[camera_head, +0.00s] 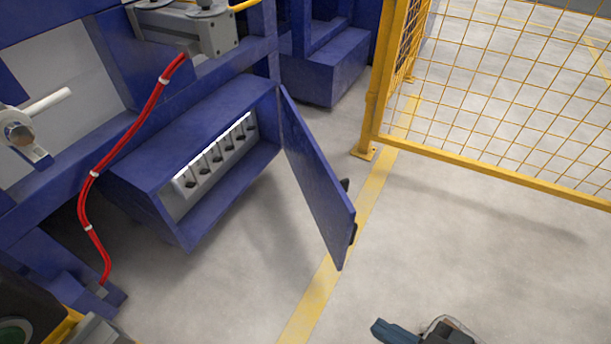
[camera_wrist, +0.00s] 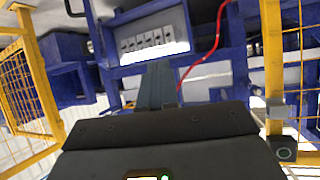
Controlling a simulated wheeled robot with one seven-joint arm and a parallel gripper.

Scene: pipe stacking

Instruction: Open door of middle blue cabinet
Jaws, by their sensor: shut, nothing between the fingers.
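The blue cabinet (camera_head: 140,165) is a low box at left with its front open. Its door (camera_head: 315,180) stands swung wide out to the right, with dark fittings on its far edge. Inside is a light panel with a row of several dark switches (camera_head: 215,157), also visible in the wrist view (camera_wrist: 150,44). My gripper (camera_head: 378,328) is at the bottom edge of the head view, apart from the door and in front of it. In the wrist view its fingers (camera_wrist: 157,80) are together and empty, pointing toward the open cabinet.
A red cable (camera_head: 95,175) hangs left of the cabinet. A yellow mesh fence (camera_head: 490,90) stands at the right, its post behind the door. Another blue unit (camera_head: 325,70) stands behind. The floor (camera_head: 460,240) right of the door is clear.

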